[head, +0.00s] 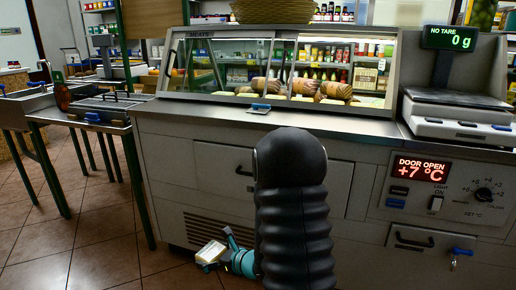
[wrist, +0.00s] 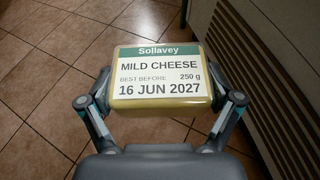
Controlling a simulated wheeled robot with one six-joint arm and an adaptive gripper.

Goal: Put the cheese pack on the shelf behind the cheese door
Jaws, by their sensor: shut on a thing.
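The cheese pack (wrist: 160,75) is a yellow block with a white and green label reading "Sollavey MILD CHEESE 250 g, 16 JUN 2027". My gripper (wrist: 165,95) is shut on it, one finger at each side, with the label facing the wrist camera. In the head view the pack (head: 210,252) and my gripper (head: 224,250) are low, near the floor in front of the counter's vent grille. The glass display case (head: 275,65) on the counter holds meats and other goods. I cannot tell which door is the cheese door; my arm hides part of the counter front.
The counter front has a handled panel (head: 215,170) and, at right, a smaller panel (head: 405,240) with a blue key. A red display (head: 420,168) reads "DOOR OPEN +7 °C". A scale (head: 455,110) stands at right. A side table (head: 100,105) stands left; the tiled floor there is open.

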